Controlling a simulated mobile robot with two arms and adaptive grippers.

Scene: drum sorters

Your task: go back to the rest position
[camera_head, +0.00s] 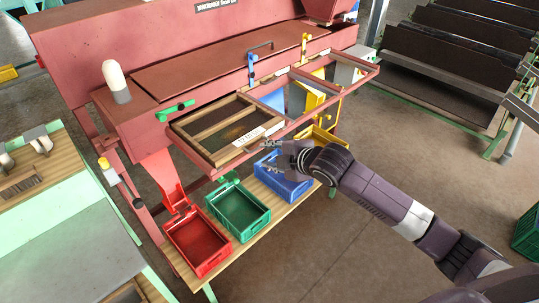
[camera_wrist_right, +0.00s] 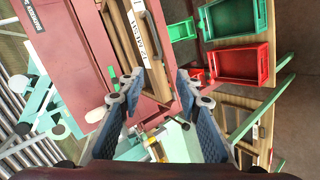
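My right gripper (camera_head: 262,160) reaches in from the right in the head view, over the blue crate (camera_head: 284,187) and close to the front edge of the red sorting machine (camera_head: 140,75). In the right wrist view my right gripper (camera_wrist_right: 160,88) has its two fingers spread apart, with nothing held between them. My right arm (camera_head: 385,200) is stretched out across the floor area toward the machine. My left gripper is not in view.
A red crate (camera_head: 203,243) and a green crate (camera_head: 238,212) stand on a wooden bench beside the blue crate. A yellow crate (camera_head: 318,140) is farther right. A framed tray (camera_head: 225,128) juts out above the crates. Open floor (camera_head: 350,260) lies at lower right.

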